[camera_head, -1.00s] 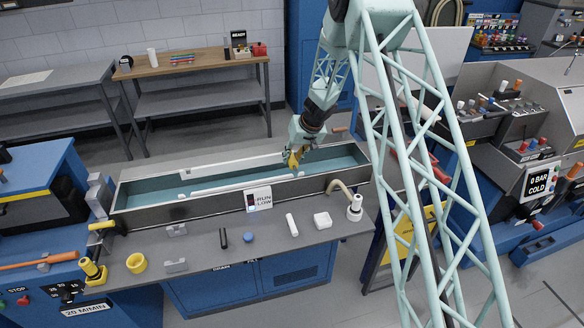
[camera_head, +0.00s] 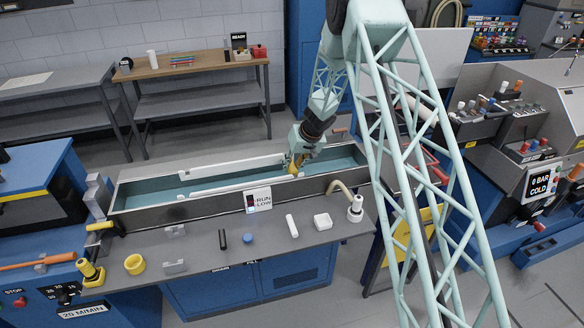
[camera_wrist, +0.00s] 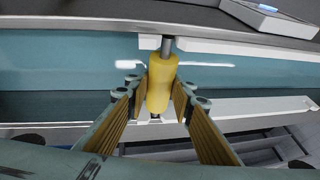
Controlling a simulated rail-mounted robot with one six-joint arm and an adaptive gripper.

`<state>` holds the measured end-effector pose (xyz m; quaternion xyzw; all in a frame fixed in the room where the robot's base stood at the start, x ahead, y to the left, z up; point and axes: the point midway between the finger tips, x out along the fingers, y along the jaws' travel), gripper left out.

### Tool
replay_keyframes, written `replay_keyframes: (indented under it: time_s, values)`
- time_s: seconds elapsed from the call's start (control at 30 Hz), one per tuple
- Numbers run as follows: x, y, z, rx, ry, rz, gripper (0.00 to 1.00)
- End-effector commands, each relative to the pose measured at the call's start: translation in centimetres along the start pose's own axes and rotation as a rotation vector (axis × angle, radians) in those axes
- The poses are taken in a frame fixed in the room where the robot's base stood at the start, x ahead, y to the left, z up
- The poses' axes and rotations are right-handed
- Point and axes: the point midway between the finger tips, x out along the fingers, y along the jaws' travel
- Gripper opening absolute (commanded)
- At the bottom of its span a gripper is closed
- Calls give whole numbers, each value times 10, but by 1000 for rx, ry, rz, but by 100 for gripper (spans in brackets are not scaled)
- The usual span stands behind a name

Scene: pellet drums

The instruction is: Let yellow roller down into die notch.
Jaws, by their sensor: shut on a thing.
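The yellow roller (camera_wrist: 160,84) is held between the two fingers of my gripper (camera_wrist: 158,108) over the long water trough. In the wrist view its metal shaft end (camera_wrist: 168,45) overlaps a gap in the white bar (camera_wrist: 240,48) along one trough side. I cannot tell whether the shaft rests in that notch or is above it. The shaft's other end is near the lower white ledge, partly hidden by the fingers. In the head view my gripper (camera_head: 294,164) is low at the trough's right part, and the roller shows only as a small yellow patch.
The metal trough (camera_head: 180,211) holds blue-green water. A RUN SLOW sign (camera_head: 258,199) stands at its front wall.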

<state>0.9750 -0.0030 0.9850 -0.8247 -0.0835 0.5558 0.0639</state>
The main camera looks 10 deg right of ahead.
Motion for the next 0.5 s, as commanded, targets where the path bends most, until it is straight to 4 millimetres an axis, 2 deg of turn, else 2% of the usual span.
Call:
replay_keyframes:
  time_s: [0.37,0.4,0.5]
  values:
    - [1,0,0,1,0,0,10]
    - [2,0,0,1,1,0,23]
    - [2,0,0,1,1,0,32]
